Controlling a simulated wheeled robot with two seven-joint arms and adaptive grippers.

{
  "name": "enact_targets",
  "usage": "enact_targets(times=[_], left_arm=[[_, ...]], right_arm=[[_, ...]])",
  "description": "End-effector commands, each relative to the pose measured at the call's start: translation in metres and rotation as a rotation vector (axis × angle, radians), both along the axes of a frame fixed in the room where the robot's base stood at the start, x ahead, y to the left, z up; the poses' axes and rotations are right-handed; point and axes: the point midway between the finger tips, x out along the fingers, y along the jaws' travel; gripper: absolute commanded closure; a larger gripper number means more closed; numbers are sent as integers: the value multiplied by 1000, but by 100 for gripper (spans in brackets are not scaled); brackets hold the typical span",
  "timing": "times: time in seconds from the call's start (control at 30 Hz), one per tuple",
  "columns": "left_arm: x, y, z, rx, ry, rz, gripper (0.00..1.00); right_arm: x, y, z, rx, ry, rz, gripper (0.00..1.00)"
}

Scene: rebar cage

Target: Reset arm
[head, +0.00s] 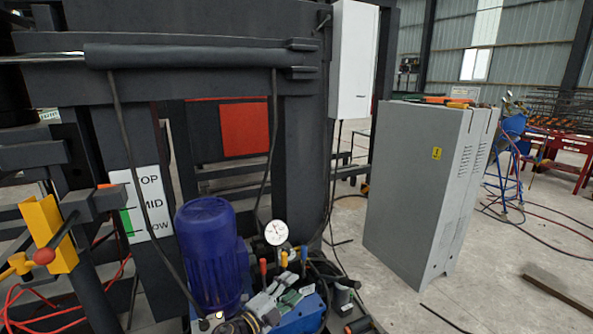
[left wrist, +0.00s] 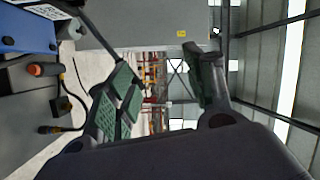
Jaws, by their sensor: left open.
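My left gripper (head: 280,298) shows at the bottom of the head view, over the blue base of a hydraulic pump unit. In the left wrist view, its two dark fingers with green pads (left wrist: 163,88) stand apart, with nothing between them. The fingers are open and empty. My right gripper shows in neither view.
A blue motor (head: 208,255), a pressure gauge (head: 276,232) and coloured-knob levers (head: 284,259) are close by. A grey cabinet (head: 415,190) stands to the right, with hoses on the floor. A dark press frame (head: 300,150) rises behind. A yellow bracket (head: 48,235) is at left.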

Motion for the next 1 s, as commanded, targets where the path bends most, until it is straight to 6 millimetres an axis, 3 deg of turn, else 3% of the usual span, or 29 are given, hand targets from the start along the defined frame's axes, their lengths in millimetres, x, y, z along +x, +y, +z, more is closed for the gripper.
enact_targets(times=[0.27, 0.57, 0.77, 1.0], left_arm=[[-1, 47, -49, -176, 238, 277, 47], [-32, 101, -127, -315, 540, 569, 47], [-74, 133, -187, -381, 766, 754, 47], [-147, 160, -256, -433, 1057, 956, 47]], right_arm=[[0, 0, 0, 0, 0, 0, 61], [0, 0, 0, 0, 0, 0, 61], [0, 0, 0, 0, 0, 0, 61], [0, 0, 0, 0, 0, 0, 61]])
